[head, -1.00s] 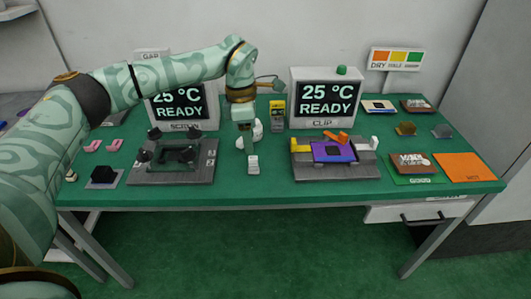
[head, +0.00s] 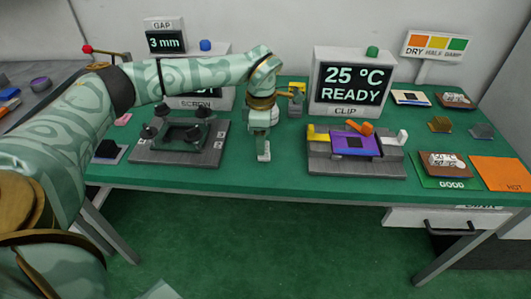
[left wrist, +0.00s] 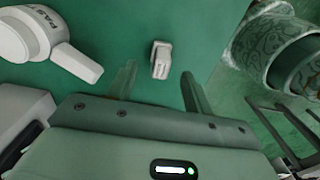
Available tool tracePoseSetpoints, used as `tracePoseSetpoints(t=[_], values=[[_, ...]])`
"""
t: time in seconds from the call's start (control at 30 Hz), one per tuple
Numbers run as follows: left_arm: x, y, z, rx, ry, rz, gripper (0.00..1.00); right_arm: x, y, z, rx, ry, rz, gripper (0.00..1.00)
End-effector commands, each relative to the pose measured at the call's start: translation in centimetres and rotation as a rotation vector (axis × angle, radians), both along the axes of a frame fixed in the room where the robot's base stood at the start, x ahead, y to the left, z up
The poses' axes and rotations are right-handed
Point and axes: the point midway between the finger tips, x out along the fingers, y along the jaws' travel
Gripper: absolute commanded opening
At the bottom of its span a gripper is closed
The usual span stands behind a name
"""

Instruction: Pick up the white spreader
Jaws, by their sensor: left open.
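The white spreader (head: 263,152) is a small pale block near the front of the green table, between the two fixtures. My left gripper (head: 262,128) points down over it and partly hides its far end. In the left wrist view the spreader (left wrist: 161,59) lies just past the fingertips, in line with the gap between them. My left gripper (left wrist: 157,82) is open and empty, with a finger on each side of the gap. My right gripper is in neither view.
A white paste container (left wrist: 35,35) lies left of the fingers in the wrist view. The screw fixture (head: 180,140) stands left of the spreader and the clip fixture (head: 355,155) right of it. The table's front edge is close.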

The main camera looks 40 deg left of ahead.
Motion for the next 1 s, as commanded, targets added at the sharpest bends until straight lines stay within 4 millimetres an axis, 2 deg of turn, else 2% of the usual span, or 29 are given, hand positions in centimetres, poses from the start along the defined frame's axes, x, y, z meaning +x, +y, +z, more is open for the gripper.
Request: tracePoseSetpoints(t=[0.1,0.23,0.47,0.5,0.6,0.67,1.0], values=[[0.3,-0.4,-2.6,-0.001,0.008,-0.002,0.51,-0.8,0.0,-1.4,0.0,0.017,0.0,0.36],[0.3,-0.5,-4.6,0.0,0.007,-0.001,0.51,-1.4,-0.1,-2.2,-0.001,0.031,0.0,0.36],[0.3,-0.5,-4.6,0.0,0.001,-0.001,0.51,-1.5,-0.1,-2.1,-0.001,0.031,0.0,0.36],[0.3,-0.5,-4.5,0.0,0.001,-0.001,0.45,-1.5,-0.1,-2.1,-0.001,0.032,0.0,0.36],[0.3,-0.5,-4.5,0.0,0.001,-0.001,0.18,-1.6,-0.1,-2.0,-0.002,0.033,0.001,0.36],[0.3,-0.5,-4.6,0.0,0.001,-0.001,0.03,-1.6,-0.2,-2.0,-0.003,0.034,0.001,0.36],[0.3,-0.5,-4.3,0.0,0.001,-0.001,0.03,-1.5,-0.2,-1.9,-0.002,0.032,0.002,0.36]])
